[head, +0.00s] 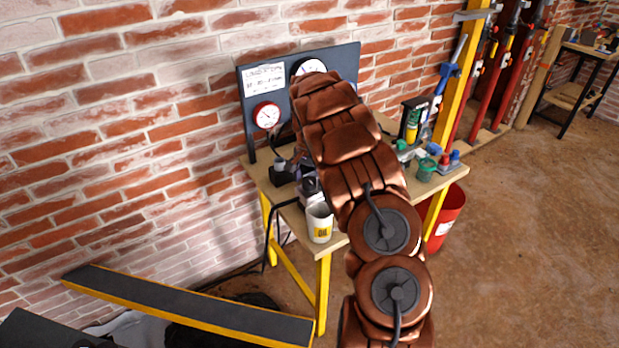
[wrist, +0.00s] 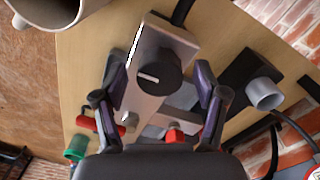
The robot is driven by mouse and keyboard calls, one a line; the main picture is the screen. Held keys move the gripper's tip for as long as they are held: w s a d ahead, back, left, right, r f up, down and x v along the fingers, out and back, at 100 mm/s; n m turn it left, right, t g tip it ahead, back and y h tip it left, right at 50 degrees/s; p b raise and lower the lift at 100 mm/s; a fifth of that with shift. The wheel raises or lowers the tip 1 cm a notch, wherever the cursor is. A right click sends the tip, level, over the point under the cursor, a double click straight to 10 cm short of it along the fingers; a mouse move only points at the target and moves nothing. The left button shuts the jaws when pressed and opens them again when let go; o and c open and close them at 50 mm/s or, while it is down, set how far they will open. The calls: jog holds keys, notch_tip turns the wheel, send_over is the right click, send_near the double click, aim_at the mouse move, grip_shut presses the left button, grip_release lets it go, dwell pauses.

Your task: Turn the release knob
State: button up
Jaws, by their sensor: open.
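A round black knob (wrist: 158,73) with a short white line across its face sits on a light grey metal block in the wrist view. It is the likely release knob. My gripper (wrist: 160,70) is open, with one purple-grey finger on each side of the knob and a gap to it on both sides. I cannot tell how far above the knob the fingertips are. In the head view my brown arm reaches over the workbench (head: 343,232), and my gripper (head: 308,184) shows only partly at its left. The knob is hidden there.
A dark gauge panel (head: 255,132) stands at the back by the brick wall. A red part (wrist: 175,135) lies below the knob in the wrist view. A red bucket (head: 446,215) stands beside the bench.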

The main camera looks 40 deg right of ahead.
jog(key=c, duration=1.1)
jog(key=shift+c, duration=0.2)
jog(key=shift+f+b, duration=0.1)
jog(key=shift+b, duration=0.3)
jog(key=n+b, duration=0.3)
jog(key=shift+f, duration=0.15)
jog(key=n+b, duration=0.4)
jog(key=n, duration=0.1)
jog(key=n+b, duration=0.2)
jog(key=n, duration=0.6)
jog(key=n+b, duration=0.1)
jog(key=shift+d+r+n, duration=0.1)
jog(key=shift+r+n, duration=0.15)
jog(key=shift+n, duration=0.15)
